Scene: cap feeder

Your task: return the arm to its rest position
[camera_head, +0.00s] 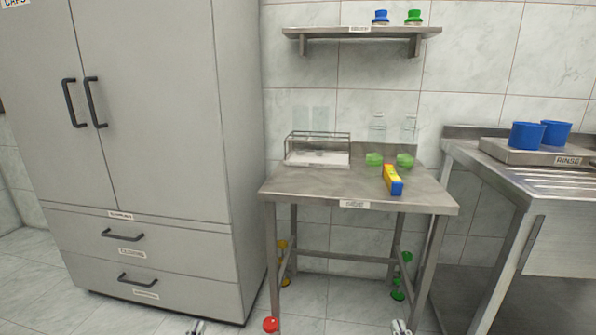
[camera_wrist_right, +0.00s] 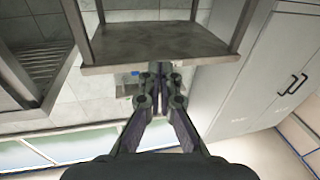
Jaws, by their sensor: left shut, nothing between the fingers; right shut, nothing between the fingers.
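My left gripper (camera_head: 197,327) shows only its tips at the bottom edge of the head view, in front of the cabinet. It is shut and empty. My right gripper (camera_head: 401,327) shows its tips at the bottom edge, in front of the steel table. In the right wrist view my right gripper (camera_wrist_right: 159,88) is shut with nothing between its fingers. Both grippers are low and apart from any object. The rest of both arms is out of the head view.
A grey cabinet (camera_head: 150,120) stands left, a rinse counter (camera_head: 480,165) right. A red cap (camera_head: 270,325) is near the table's front left leg.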

